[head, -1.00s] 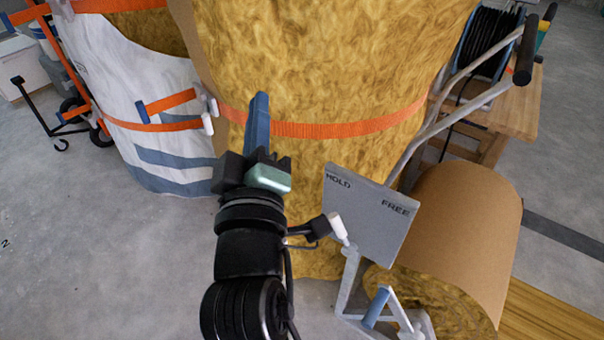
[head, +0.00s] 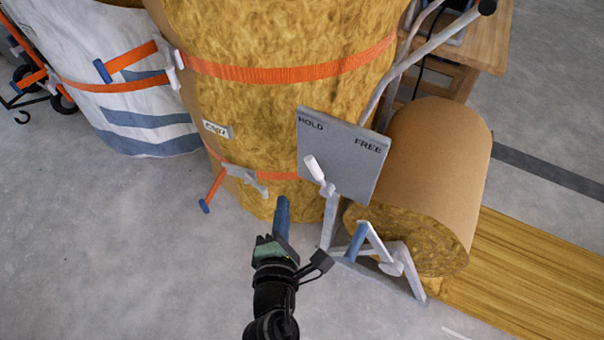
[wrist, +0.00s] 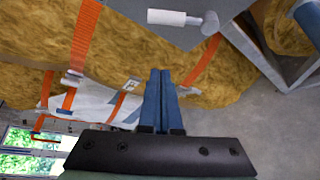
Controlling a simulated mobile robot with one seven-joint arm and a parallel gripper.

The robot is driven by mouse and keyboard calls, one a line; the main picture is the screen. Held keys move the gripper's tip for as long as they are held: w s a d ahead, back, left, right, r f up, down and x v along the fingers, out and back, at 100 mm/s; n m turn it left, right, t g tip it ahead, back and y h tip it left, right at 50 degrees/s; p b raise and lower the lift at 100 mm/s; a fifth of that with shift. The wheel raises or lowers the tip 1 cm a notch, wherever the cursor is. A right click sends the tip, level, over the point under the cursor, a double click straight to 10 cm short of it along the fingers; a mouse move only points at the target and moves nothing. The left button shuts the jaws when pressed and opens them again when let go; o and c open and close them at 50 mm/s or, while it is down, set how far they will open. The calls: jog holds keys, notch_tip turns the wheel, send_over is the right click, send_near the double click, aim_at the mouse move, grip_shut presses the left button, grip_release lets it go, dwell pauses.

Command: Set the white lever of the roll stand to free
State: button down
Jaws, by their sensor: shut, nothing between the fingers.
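The white lever (head: 313,168) is on the front of the grey plate (head: 345,150) of the roll stand (head: 328,225). It leans up and left, on the side marked HOLD; FREE is printed at the plate's right. My gripper (head: 283,203) is shut and empty, with its blue fingers together, below and left of the lever and apart from it. In the wrist view the lever (wrist: 170,17) lies at the top, beyond the shut fingertips (wrist: 160,75). The plate (wrist: 150,35) is also there, partly cut off.
A brown-wrapped insulation roll (head: 435,165) lies in the stand at right. Tall insulation rolls with orange straps (head: 285,72) stand behind. A blue-handled crank (head: 357,240) sits below the plate. The floor (head: 110,250) at left is clear.

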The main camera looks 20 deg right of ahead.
aim_at(317, 173)
jog(key=w+d+b, duration=0.1)
jog(key=w+d, duration=0.4)
jog(key=d, duration=0.1)
jog(key=shift+w+d+f, duration=0.15)
jog(key=shift+w+d, duration=0.05)
jog(key=shift+w, duration=0.15)
jog(key=shift+b, duration=0.45)
